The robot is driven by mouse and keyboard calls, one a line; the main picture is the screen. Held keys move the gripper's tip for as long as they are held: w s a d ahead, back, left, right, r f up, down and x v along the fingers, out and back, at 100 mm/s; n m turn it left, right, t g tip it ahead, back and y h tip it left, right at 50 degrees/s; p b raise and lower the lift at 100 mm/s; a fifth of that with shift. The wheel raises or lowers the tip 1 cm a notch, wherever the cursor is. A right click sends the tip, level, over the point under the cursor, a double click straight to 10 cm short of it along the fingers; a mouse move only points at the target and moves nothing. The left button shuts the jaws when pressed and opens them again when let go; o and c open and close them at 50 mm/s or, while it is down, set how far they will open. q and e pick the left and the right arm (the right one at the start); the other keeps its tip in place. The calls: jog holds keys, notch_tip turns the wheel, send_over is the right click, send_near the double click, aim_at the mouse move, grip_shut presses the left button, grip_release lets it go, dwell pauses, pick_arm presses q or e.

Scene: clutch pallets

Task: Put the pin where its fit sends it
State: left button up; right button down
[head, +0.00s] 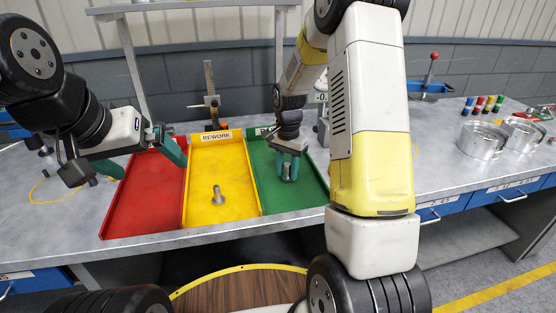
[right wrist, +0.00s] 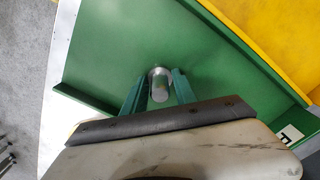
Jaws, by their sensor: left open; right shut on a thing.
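My right gripper (head: 290,168) is shut on a grey metal pin (head: 287,173), inside the outline of the green tray (head: 305,195). In the right wrist view the pin (right wrist: 159,84) shows its round end between the two green fingers, over the green floor; I cannot tell whether it touches the floor. Another headed metal pin (head: 217,197) stands upright in the yellow tray (head: 222,153), labelled REWORK. My left gripper (head: 153,171) is open and empty over the red tray (head: 145,205). The green tray's label is mostly hidden by my right arm; no red label shows.
A height gauge stand (head: 210,95) is behind the yellow tray. A blue device with a red-knobbed lever (head: 431,72) stands at the back. Low walls separate the trays.

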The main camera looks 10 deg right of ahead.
jog(key=c, duration=1)
grip_release()
jog(key=shift+f, duration=0.15)
